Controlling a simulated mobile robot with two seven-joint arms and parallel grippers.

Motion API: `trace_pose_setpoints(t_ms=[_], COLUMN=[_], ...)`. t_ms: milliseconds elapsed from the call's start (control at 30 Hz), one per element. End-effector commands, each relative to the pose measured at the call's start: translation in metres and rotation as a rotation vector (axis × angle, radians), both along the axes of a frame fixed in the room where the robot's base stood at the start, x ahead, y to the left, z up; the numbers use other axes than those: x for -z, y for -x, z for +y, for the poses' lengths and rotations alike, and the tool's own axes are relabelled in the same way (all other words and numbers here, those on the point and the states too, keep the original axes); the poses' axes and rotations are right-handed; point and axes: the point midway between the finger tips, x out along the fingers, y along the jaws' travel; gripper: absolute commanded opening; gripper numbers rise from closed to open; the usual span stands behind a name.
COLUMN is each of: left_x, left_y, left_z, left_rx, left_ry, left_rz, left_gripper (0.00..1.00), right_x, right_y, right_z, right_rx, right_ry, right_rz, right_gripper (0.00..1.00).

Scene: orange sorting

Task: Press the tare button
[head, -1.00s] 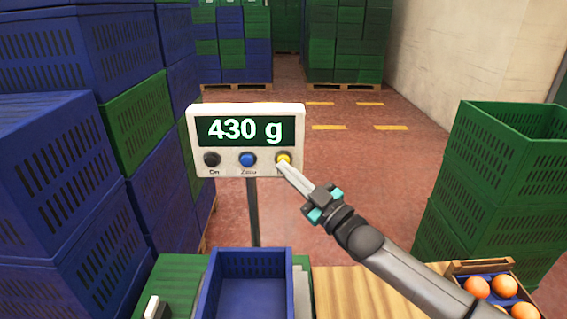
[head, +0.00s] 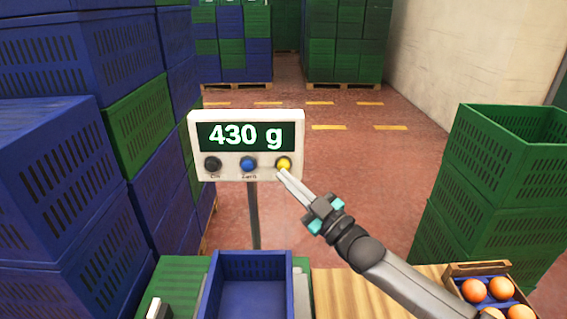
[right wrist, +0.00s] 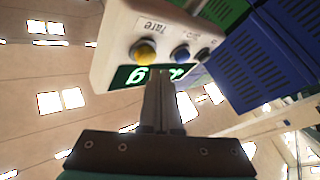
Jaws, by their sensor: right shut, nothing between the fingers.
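The scale display (head: 247,145) stands on a post and reads 430 g in the head view. Below the screen are a dark button (head: 212,164), a blue button (head: 248,164) and a yellow button (head: 284,163). In the right wrist view the yellow button (right wrist: 144,52) has the label "Tare" beside it. My right gripper (head: 281,172) is shut and empty. Its tips are just below the yellow button in the head view; I cannot tell whether they touch the panel. In the right wrist view the fingers (right wrist: 158,80) overlap the screen, and the yellow button is uncovered.
An empty blue crate (head: 250,258) sits below the display. A small crate of oranges (head: 477,268) stands at the lower right on the wooden table (head: 340,292). Green crates (head: 500,170) are stacked at the right, blue and green crates (head: 50,140) at the left.

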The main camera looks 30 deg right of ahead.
Motion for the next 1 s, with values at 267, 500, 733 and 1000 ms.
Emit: trace_pose_setpoints(t_ms=[267,500,733,1000], left_x=[0.000,-0.018,-0.034,-0.038], left_y=[0.000,0.000,0.000,0.000], left_z=[0.000,0.000,0.000,0.000], left_rx=[0.000,0.000,0.000,0.000], left_ry=[0.000,0.000,0.000,0.000], left_rz=[0.000,0.000,0.000,0.000], left_gripper=[0.00,0.00,0.00,0.00], right_x=[0.001,-0.001,-0.001,0.001], right_y=[0.001,0.018,0.038,0.046], right_z=[0.000,0.009,0.018,0.022], right_rx=[0.000,-0.001,0.000,0.000], right_ry=[-0.001,-0.004,-0.003,0.000], right_rz=[0.000,0.004,0.003,0.000], right_gripper=[0.00,0.00,0.00,0.00])
